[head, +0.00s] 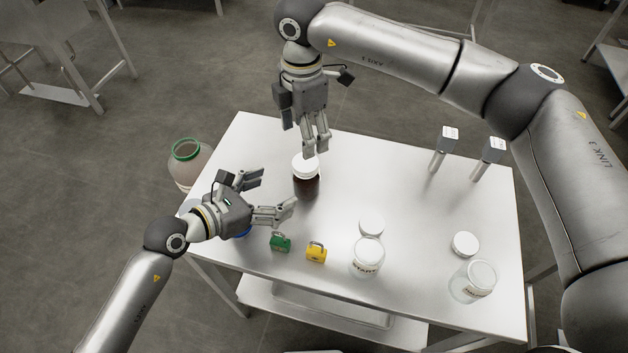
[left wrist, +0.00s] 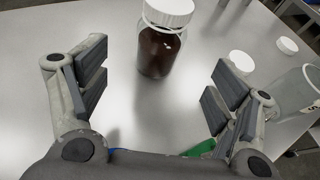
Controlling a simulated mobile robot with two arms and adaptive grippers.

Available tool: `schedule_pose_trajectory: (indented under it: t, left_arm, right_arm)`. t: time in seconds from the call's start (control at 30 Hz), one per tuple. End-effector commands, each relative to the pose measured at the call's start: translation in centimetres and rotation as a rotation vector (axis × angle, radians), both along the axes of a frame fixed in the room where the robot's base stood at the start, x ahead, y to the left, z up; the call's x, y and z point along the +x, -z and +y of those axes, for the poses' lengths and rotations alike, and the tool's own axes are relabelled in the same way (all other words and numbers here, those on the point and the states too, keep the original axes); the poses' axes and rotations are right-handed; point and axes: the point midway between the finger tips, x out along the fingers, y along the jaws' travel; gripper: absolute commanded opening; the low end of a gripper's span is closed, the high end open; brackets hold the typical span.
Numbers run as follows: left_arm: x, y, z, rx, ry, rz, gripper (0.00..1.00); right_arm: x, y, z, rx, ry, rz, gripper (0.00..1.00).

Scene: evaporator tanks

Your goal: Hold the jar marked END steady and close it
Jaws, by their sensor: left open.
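A dark brown-filled jar (head: 306,187) with a white lid (head: 305,165) on top stands upright near the table's back left. It also shows in the left wrist view (left wrist: 160,52). No END mark is readable on it. My left gripper (head: 271,195) is open and empty, to the left of this jar and facing it. In the left wrist view the jar stands beyond and between the spread fingers, apart from them. My right gripper (head: 315,149) points down at the lid, its fingertips overlapping the lid's far edge. Whether it grips or touches the lid is unclear.
Green (head: 280,243) and yellow (head: 316,253) padlocks and two clear jars (head: 367,262) (head: 473,284) stand along the front. White lids (head: 371,226) (head: 465,243) lie behind the jars. Two grey posts (head: 438,160) (head: 483,168) stand back right. A green-rimmed vessel (head: 187,160) is beyond the left edge.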

Motion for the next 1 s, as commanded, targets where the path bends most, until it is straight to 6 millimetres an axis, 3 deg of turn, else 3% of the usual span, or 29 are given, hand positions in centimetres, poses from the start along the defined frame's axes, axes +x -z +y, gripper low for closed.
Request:
schedule_pose_trajectory:
  t: [0.53,1.0]
  left_arm:
    - [0.5,0.5,-0.5,-0.002,0.0,-0.001,0.83]
    - [5.2,3.3,-5.9,-0.002,0.001,0.0,0.83]
  right_arm:
    - [0.0,0.2,0.0,0.0,0.0,0.0,0.68]
    - [0.0,0.2,0.0,0.0,0.0,0.0,0.68]
